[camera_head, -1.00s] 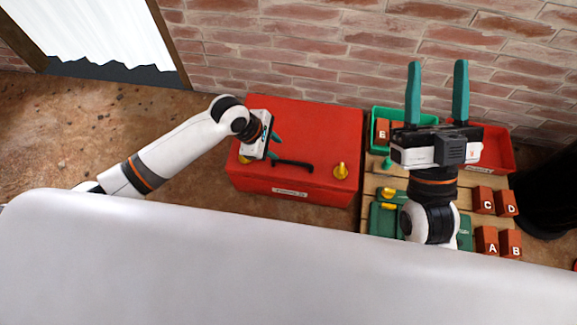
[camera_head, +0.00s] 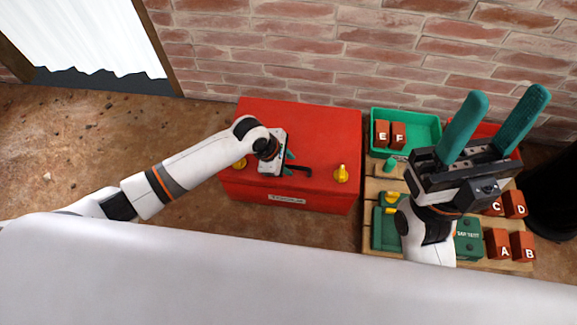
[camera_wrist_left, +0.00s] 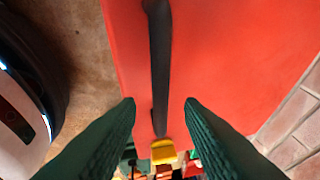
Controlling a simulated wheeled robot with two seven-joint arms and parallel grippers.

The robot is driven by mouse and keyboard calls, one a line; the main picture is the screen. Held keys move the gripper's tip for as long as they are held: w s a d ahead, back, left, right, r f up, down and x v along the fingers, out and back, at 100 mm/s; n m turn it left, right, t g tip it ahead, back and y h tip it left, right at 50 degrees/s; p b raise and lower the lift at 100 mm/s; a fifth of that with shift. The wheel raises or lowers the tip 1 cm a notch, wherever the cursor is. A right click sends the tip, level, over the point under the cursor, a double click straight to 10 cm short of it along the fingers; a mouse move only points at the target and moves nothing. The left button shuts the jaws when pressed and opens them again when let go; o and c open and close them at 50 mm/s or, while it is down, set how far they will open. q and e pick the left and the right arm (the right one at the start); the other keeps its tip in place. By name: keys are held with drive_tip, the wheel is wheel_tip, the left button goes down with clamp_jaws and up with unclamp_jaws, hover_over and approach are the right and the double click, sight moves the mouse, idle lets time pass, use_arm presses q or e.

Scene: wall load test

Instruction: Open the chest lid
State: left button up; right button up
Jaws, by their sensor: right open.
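The red chest (camera_head: 320,125) stands against the brick wall with its lid shut. A black bar handle (camera_head: 300,169) lies along the lid's front part, with a yellow latch (camera_head: 240,163) at the left and another yellow latch (camera_head: 341,173) at the right. My left gripper (camera_head: 290,161) is over the handle's left end. In the left wrist view the handle (camera_wrist_left: 160,65) runs between its two spread green fingers (camera_wrist_left: 160,108), with gaps on both sides. My right gripper (camera_head: 508,100) is open and empty, raised over the workbench right of the chest, fingers pointing up and right.
Right of the chest is a wooden pallet (camera_head: 384,248) with a green bin (camera_head: 420,117) holding brown blocks E and F, a red bin (camera_head: 497,130), green cases and lettered blocks (camera_head: 523,246). A black round object (camera_head: 553,200) stands at far right.

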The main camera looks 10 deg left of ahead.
use_arm(q)
drive_tip(key=shift+w+d+f, duration=0.1)
drive_tip(key=shift+d+f, duration=0.1)
drive_tip(key=shift+f, duration=0.25)
clamp_jaws()
drive_tip(key=shift+r, duration=0.1)
